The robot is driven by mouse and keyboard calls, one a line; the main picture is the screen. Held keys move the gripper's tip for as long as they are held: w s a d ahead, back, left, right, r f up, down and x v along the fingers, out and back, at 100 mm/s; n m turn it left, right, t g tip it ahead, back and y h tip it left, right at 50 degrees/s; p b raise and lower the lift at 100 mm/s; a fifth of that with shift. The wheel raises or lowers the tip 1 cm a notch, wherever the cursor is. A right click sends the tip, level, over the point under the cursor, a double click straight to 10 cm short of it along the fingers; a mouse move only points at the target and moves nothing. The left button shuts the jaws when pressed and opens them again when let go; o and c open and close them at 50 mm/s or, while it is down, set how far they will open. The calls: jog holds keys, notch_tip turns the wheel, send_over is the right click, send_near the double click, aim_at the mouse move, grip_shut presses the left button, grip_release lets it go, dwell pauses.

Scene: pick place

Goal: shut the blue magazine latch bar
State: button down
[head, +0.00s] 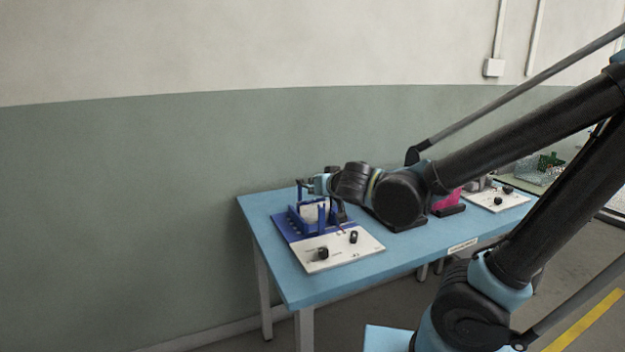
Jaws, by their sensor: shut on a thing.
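The blue magazine (297,222) stands on a blue and white panel (345,252) near the left end of the light blue table, with a pale block (312,212) inside it. A thin upright blue bar, the latch bar (299,197), rises at its back left. My gripper (304,186) reaches in from the right, above the magazine. It is shut at the top of this bar; the fingers are small and partly hide the contact. How far the bar is swung I cannot tell.
Black knobs (322,253) stand on the white part of the panel. The table's (290,284) front left corner is clear.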

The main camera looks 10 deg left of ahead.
jog(key=shift+s+d+f, duration=0.1)
jog(key=shift+d+f, duration=0.05)
jog(key=shift+f, duration=0.45)
jog(key=shift+s+d+f, duration=0.1)
jog(key=shift+d+f, duration=0.05)
jog(key=shift+f, duration=0.4)
jog(key=c, duration=1.8)
grip_release()
jog(key=shift+w, duration=0.1)
jog(key=shift+r, duration=0.1)
jog(key=shift+v, duration=5.85)
